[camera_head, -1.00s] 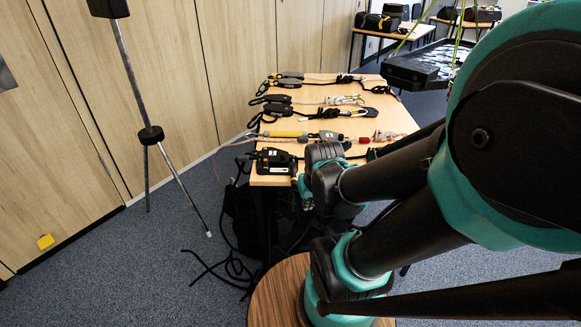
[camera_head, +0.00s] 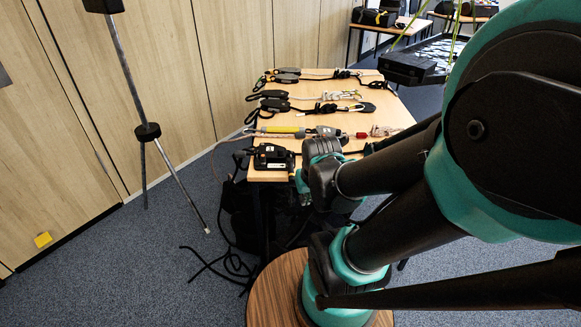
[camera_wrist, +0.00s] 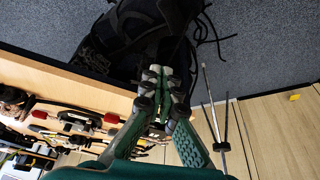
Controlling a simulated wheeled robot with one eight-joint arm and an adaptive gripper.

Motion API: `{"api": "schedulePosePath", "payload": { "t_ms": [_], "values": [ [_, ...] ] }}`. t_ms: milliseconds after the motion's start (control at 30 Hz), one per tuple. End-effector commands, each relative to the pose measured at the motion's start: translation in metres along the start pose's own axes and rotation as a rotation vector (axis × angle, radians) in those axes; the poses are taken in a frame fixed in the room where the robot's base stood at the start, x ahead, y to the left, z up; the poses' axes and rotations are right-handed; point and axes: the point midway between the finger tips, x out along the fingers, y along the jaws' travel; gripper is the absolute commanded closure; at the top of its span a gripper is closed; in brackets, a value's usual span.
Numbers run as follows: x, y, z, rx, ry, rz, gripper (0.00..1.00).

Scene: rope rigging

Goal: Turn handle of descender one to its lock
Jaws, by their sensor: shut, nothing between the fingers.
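Rope gear lies in rows across a wooden table (camera_head: 372,93). I cannot tell which piece is descender one, and no handle or lock mark is clear in either view. My gripper (camera_wrist: 165,75) shows in the wrist view with its green-padded fingers drawn together and nothing between them. It is in front of the table's edge, with the dark bag and floor behind it. In the head view my arm hides most of the gripper.
A black boxy device (camera_head: 272,158) sits at the table's near left corner. A yellow-sleeved rope piece (camera_head: 285,130) lies behind it. A dark bag (camera_wrist: 135,40) and loose straps are on the floor. A tripod (camera_head: 148,132) stands left. A dark tray-like platform (camera_head: 415,65) is at right.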

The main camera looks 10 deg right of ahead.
Motion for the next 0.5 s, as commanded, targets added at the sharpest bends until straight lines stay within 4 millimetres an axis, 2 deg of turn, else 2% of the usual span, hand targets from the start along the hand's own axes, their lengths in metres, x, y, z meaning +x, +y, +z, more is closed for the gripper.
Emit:
{"api": "schedulePosePath", "payload": {
  "t_ms": [33, 167, 267, 300, 500],
  "values": [
    [0.000, 0.000, 0.000, 0.000, 0.000, 0.000, 0.94],
    [-0.003, 0.001, -0.016, 0.014, -0.021, -0.007, 0.78],
    [-0.010, 0.004, -0.047, 0.043, -0.068, -0.022, 0.65],
    [-0.014, 0.005, -0.063, 0.058, -0.092, -0.032, 0.60],
    [-0.032, 0.019, -0.147, 0.136, -0.228, -0.090, 0.58]
  ]
}}
